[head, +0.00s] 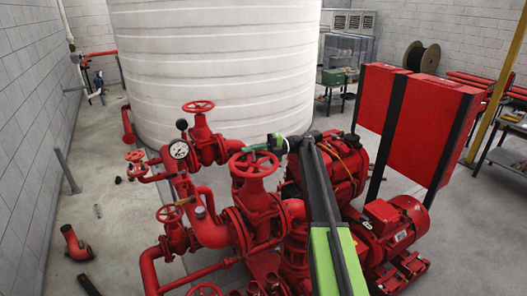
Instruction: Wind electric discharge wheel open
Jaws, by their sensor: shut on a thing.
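A red handwheel (254,172) lies roughly level on top of a large red valve (257,205) in the middle of the pumpset. My gripper (255,149) reaches in from the right and is shut on the far rim of this wheel. The fingers hide a small part of the rim. No label shows that names it the electric discharge wheel. Another red handwheel (198,106) stands on a valve farther back, and a smaller one (169,213) is at the lower left. The valve's open or closed state cannot be told.
A pressure gauge (179,150) stands left of the wheel. A red motor (395,228) and tall red cabinets (414,118) are to the right. A large white tank (215,65) fills the back. A loose red pipe elbow (75,243) lies on the open floor at left.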

